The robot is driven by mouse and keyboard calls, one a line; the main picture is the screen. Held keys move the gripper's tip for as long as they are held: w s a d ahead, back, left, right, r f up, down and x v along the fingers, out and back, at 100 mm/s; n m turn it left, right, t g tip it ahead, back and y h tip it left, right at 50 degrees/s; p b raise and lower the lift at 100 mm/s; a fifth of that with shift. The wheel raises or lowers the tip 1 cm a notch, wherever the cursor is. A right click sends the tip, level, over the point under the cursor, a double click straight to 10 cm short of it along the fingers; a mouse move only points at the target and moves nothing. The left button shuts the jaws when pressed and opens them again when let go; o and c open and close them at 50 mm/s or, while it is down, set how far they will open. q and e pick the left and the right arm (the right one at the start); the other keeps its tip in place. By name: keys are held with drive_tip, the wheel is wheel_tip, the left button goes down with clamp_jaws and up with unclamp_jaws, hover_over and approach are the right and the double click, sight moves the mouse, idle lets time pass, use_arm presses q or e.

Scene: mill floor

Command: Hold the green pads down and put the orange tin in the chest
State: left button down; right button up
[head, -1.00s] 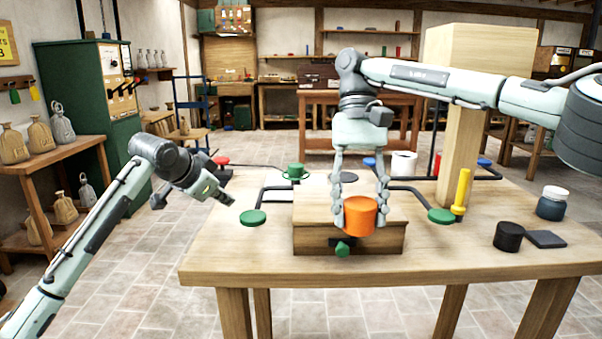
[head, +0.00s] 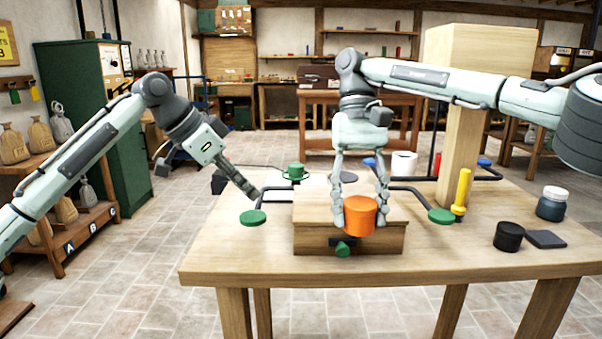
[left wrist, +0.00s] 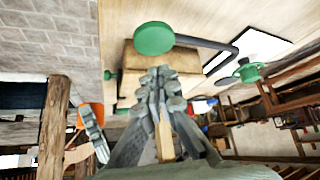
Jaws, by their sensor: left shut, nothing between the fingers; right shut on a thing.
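The orange tin (head: 359,217) is between the fingers of my right gripper (head: 360,215), in front of the wooden chest (head: 318,238) and level with its upper part. The chest's lid looks shut, and a green knob (head: 342,249) shows at its front. One green pad (head: 253,217) is left of the chest on a dark bent lever; the other green pad (head: 441,215) is to the right. My left gripper (head: 256,195) is shut and empty, just above and behind the left pad, apart from it. In the left wrist view this pad (left wrist: 154,38) lies just beyond the fingertips.
A yellow post (head: 462,190) and thick wooden pillar (head: 453,150) are at the right. A black tin (head: 509,236), dark flat block (head: 545,239) and jar (head: 552,203) sit further right. The table's front left is clear.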

sight(246, 216)
use_arm(q)
drive_tip(key=shift+f, duration=0.8)
drive_tip(key=shift+f, duration=0.1)
idle(0.8)
drive_tip(key=shift+f, duration=2.65)
drive_tip(key=shift+r, duration=0.1)
